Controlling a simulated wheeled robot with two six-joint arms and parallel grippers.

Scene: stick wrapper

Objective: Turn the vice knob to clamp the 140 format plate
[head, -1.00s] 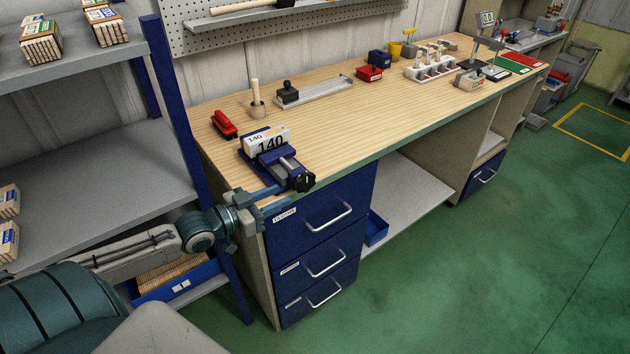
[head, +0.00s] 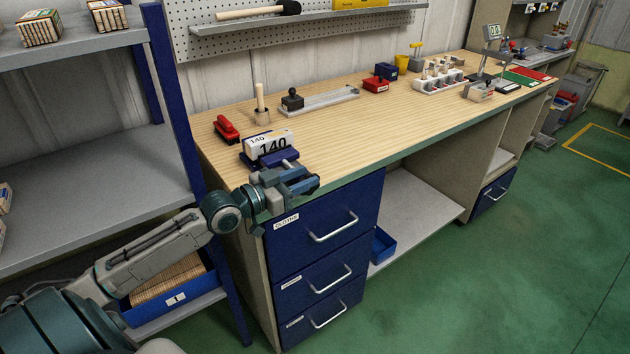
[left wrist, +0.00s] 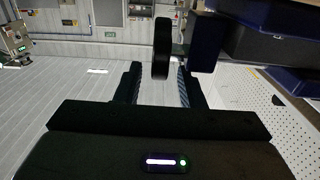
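The blue vice (head: 276,160) stands at the bench's front left corner. The white 140 format plate (head: 268,144) sits upright in it. My left gripper (head: 303,181) is at the front of the vice and covers most of the vice knob in the head view. In the left wrist view the dark knob (left wrist: 161,46) shows edge-on. Its lower end appears between the tips of my open left gripper (left wrist: 158,76), with a gap on each side. The blue vice body (left wrist: 205,42) is just right of it. My right gripper is out of view.
A red stapler-like item (head: 227,129) and a holder with a wooden handle (head: 261,110) stand behind the vice. Blue drawers (head: 318,222) lie below the bench top. A grey shelf rack (head: 90,200) stands close on the left. The bench middle is clear.

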